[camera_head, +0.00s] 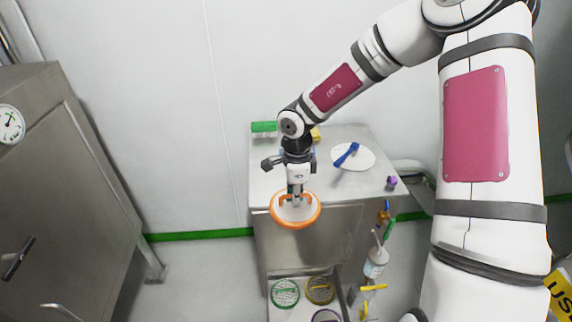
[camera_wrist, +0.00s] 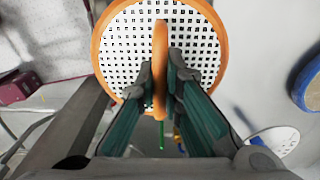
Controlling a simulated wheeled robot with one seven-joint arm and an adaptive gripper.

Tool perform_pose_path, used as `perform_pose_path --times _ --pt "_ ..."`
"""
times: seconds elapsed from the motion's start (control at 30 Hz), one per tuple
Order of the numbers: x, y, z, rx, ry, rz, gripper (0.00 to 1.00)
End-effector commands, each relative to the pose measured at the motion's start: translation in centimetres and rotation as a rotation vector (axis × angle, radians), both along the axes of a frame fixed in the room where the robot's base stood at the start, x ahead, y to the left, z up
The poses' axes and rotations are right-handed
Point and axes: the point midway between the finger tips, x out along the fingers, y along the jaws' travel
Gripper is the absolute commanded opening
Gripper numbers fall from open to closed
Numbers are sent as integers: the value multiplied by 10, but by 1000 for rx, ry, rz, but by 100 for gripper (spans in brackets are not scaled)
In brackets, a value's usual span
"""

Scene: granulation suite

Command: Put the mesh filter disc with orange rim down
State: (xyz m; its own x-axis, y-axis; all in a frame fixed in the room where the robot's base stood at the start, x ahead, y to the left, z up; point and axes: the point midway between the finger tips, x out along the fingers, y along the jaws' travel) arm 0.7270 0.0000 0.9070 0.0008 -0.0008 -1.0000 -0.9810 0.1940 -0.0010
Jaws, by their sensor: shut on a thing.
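The mesh filter disc with orange rim (camera_head: 312,222) hangs from my gripper (camera_head: 296,198) in the head view, in front of the steel cabinet's top edge. In the wrist view its white perforated face (camera_wrist: 130,45) and orange rim fill the upper middle. My gripper (camera_wrist: 165,85) is shut on the disc's orange handle, which runs across the mesh between the fingers. The disc appears held in the air; the head view does not show it resting on anything. Part of the mesh is hidden by the fingers.
A steel cabinet (camera_head: 345,195) holds a white plate (camera_head: 362,160) with a blue tool, and a green item (camera_head: 263,128) at the back. Below, an open shelf or drawer bears a green disc (camera_head: 285,293) and a yellow disc (camera_head: 320,290). Bottles and tools hang at the right side.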

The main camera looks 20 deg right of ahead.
Motion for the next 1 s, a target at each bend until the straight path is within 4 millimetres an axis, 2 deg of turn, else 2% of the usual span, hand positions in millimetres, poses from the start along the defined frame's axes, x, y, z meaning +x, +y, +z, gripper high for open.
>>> perform_pose_path --times 0.17,0.5,0.6,0.7,0.93,1.0 --pt "33 3 -4 2 -1 -3 0" --pt "115 8 -12 2 -2 -1 0" --pt "133 9 -14 2 -1 -1 0" --pt "145 9 -14 1 0 -2 0" --pt "157 10 -15 0 0 -1 0" --pt "156 10 -23 1 3 0 0"
